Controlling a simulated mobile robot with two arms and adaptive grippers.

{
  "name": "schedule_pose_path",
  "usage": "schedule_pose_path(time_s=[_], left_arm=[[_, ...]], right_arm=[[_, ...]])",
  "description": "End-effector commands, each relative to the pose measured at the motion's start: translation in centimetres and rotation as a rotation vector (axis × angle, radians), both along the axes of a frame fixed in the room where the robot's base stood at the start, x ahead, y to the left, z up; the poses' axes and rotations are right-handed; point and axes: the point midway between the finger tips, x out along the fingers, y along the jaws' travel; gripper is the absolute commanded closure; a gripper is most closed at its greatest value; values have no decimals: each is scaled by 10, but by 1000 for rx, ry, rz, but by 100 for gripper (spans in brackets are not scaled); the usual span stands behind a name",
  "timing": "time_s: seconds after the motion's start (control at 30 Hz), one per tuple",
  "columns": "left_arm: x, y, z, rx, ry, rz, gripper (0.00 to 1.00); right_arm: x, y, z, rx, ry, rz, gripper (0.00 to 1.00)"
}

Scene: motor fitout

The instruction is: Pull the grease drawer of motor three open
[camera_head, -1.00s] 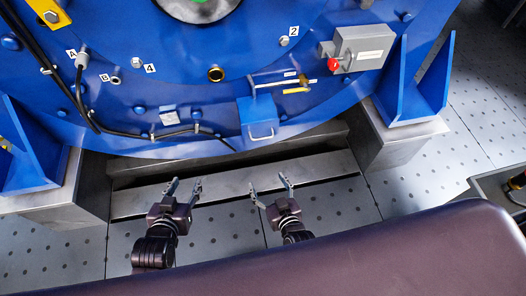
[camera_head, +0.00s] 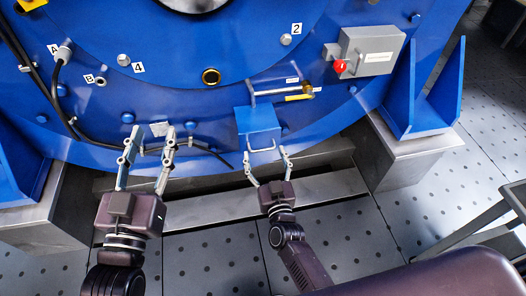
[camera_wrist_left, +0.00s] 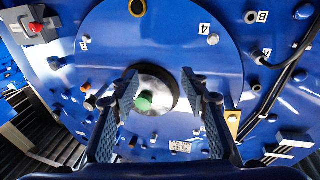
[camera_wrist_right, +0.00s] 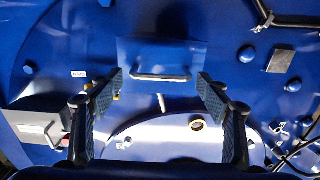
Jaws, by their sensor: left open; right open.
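The grease drawer (camera_head: 258,127) is a blue box with a pale bar handle (camera_head: 262,141) on its front, low on the blue motor face. It also shows in the right wrist view (camera_wrist_right: 160,53), with the handle (camera_wrist_right: 160,77) seen between the fingers. My right gripper (camera_head: 267,166) is open and empty, just in front of and below the handle, apart from it. My left gripper (camera_head: 153,148) is open and empty, to the left of the drawer before the lower motor face. In the left wrist view (camera_wrist_left: 155,85) its fingers frame the motor's green-centred hub (camera_wrist_left: 144,101). The drawer looks shut.
A grey box with a red knob (camera_head: 340,66) sits right of the drawer. A yellow-handled valve (camera_head: 299,97) is just above it. Black cables (camera_head: 57,95) run down the left. Blue brackets (camera_head: 420,95) on grey blocks flank the motor. A cart (camera_head: 500,215) stands at right.

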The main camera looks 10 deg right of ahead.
Motion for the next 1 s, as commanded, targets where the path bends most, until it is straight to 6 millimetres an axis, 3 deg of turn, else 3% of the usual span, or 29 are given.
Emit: schedule_pose_path(time_s=[0.3, 0.67, 1.0], left_arm=[[-8, -3, 39, -49, -180, -11, 58], [-10, -3, 44, -54, -199, -12, 58], [-10, -3, 43, -53, -198, -12, 58]], right_arm=[[25, 1, -1, 0, 1, 1, 30], [27, 0, 0, 1, 1, 1, 31], [27, 0, 0, 1, 1, 0, 68]])
